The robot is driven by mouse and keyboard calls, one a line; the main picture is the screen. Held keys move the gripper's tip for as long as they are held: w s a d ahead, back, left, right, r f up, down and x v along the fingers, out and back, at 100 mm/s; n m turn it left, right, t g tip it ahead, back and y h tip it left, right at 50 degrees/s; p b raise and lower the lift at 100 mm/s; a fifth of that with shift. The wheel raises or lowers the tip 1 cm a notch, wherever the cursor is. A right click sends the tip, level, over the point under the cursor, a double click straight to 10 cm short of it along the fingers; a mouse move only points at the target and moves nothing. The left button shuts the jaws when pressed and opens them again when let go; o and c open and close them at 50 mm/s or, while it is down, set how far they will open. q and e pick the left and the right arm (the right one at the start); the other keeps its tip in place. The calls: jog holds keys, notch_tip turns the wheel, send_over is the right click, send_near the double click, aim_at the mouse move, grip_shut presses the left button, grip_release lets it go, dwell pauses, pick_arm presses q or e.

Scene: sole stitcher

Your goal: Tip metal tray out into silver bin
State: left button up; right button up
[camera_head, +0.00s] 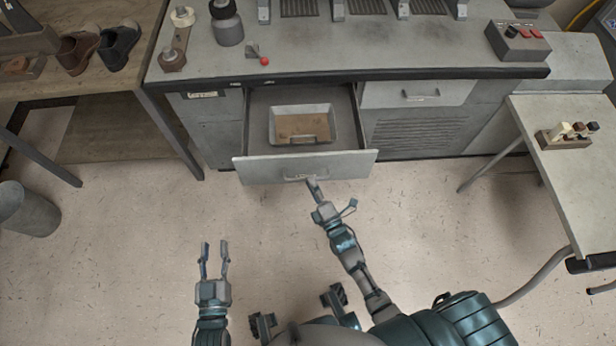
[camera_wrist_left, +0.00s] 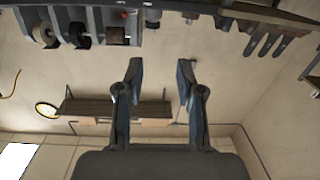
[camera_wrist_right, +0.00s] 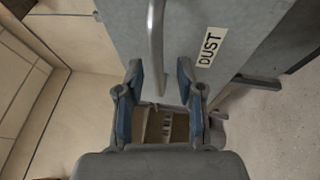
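The metal tray (camera_head: 273,125), light grey and rectangular with brown material in it, sits inside the pulled-out drawer (camera_head: 250,172) under the workbench. The silver bin (camera_head: 30,212), a grey cylinder, stands on the floor at the far left, cut by the picture edge. My right gripper (camera_head: 313,183) is at the drawer front by its handle. In the right wrist view my right gripper (camera_wrist_right: 160,70) has its fingers apart, with the bar handle (camera_wrist_right: 156,40) between them; contact is unclear. My left gripper (camera_head: 215,245) is open and empty above the floor, also open in its wrist view (camera_wrist_left: 158,70).
A "DUST" label (camera_wrist_right: 211,47) is on the drawer front. The workbench (camera_head: 330,62) is above the drawer. A wooden table with shoes (camera_head: 118,45) is at left, a grey side table (camera_head: 570,180) at right. The floor between my left gripper and the bin is clear.

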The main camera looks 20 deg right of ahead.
pick_arm(q)
jog(key=shift+r+t, duration=0.4)
jog(key=shift+r, duration=0.15)
pick_arm(e)
jog(key=shift+x, duration=1.25)
pick_arm(q)
jog(key=shift+w, duration=0.1)
pick_arm(e)
grip_shut()
